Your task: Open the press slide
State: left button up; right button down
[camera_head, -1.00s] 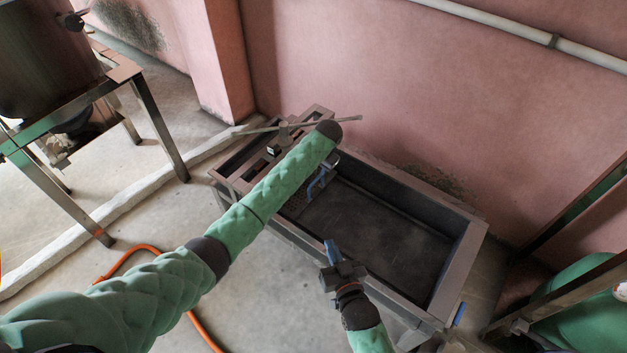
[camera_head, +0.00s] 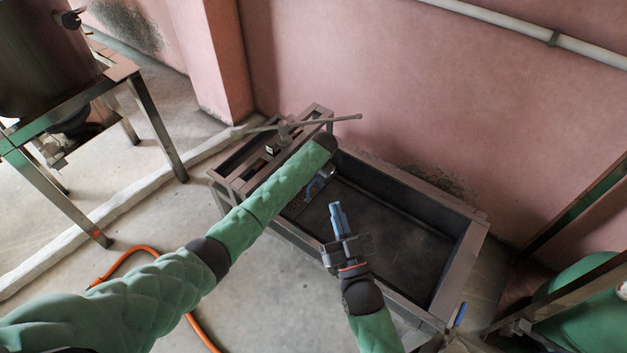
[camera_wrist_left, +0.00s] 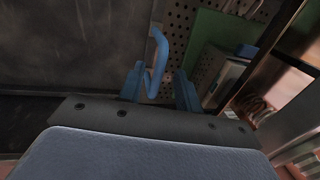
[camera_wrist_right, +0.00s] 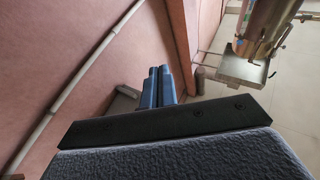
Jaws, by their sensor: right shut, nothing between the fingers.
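The press (camera_head: 285,135) stands at the left end of a dark metal trough, with a long bar handle across its top. In the left wrist view a blue bent handle (camera_wrist_left: 157,55) stands on a perforated metal plate (camera_wrist_left: 183,30). My left gripper (camera_wrist_left: 160,88) is open, with its blue fingers on either side of the handle's lower end; I cannot tell whether they touch it. In the head view my left wrist partly hides this spot. My right gripper (camera_head: 336,212) is shut and empty above the trough's near side; its fingers lie together in the right wrist view (camera_wrist_right: 158,86).
The trough (camera_head: 455,265) has a raised metal rim and an empty dark floor. A pink wall (camera_head: 400,90) stands close behind. A metal stand with a drum (camera_head: 50,60) is at the left, and an orange hose (camera_head: 140,250) lies on the floor.

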pick_arm(q)
jog(key=shift+w+a+f, duration=0.1)
jog(key=shift+a+f, duration=0.05)
jog(key=shift+f, duration=0.55)
pick_arm(e)
jog(key=shift+s+d+r+t, duration=0.15)
jog(key=shift+r+t, duration=0.2)
jog(key=shift+r, duration=0.6)
jog(key=shift+s+r+t, duration=0.1)
jog(key=shift+r+t, duration=0.25)
jog(key=shift+r, duration=0.6)
pick_arm(q)
grip_shut()
